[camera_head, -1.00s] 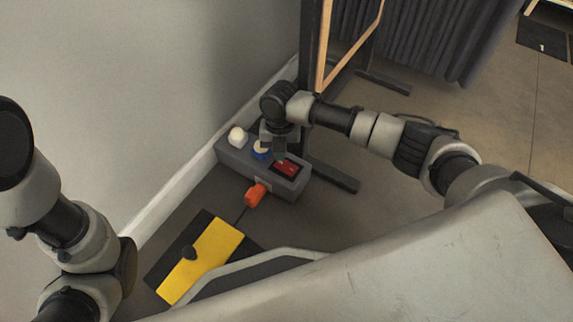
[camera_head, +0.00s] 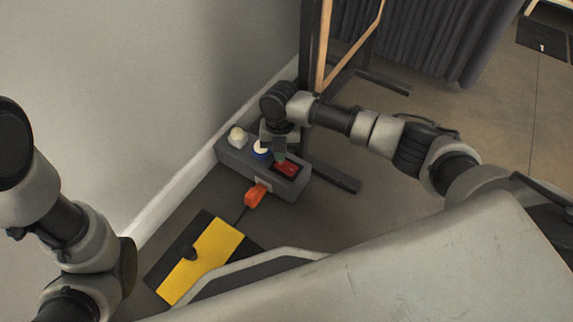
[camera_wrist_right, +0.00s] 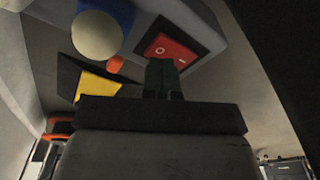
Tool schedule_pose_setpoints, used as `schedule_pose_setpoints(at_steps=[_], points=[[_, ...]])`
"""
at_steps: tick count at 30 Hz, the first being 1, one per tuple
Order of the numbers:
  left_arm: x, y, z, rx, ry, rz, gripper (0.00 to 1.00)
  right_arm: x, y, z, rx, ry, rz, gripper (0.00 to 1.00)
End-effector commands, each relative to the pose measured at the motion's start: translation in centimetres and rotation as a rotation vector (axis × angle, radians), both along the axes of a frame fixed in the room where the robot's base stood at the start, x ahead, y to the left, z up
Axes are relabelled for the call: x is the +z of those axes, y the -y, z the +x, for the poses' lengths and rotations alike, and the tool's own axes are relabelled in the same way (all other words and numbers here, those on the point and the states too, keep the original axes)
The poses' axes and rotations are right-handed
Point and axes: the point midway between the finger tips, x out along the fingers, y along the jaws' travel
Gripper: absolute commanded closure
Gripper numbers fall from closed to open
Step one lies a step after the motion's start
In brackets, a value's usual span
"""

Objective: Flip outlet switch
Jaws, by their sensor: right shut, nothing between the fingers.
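The outlet box (camera_head: 236,158) is a long grey block on the floor beside the wall. Its red rocker switch (camera_head: 287,169) sits in a black frame at the right end; it also shows in the right wrist view (camera_wrist_right: 172,48), with a white ring mark on it. My right gripper (camera_head: 280,157) is shut and empty, its fingertips at the edge of the switch. In the right wrist view the fingertips (camera_wrist_right: 163,66) overlap the switch's near edge; whether they touch it I cannot tell. My left arm is at the left edge, its gripper out of view.
A yellow-and-black plate (camera_head: 205,258) lies nearer. A dark stand foot (camera_head: 332,177) is just right of the box.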

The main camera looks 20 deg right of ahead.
Motion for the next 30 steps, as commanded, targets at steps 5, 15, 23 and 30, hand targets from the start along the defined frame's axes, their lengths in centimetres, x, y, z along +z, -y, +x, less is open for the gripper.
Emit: schedule_pose_setpoints(at_steps=[5,15,23,30], points=[[0.00,0.00,0.01,0.000,0.000,0.000,0.57,0.00,0.00,0.00,0.000,0.000,0.000,1.00],[-0.03,0.00,0.01,0.000,0.000,0.000,0.57,-0.04,0.01,0.00,0.000,0.000,0.000,1.00],[-0.19,0.01,0.01,0.000,0.000,0.000,0.57,-0.39,0.01,0.00,0.000,0.000,0.000,1.00],[-0.35,0.01,0.01,0.000,-0.001,0.000,0.57,-0.77,0.01,-0.01,0.000,0.000,0.000,1.00]])
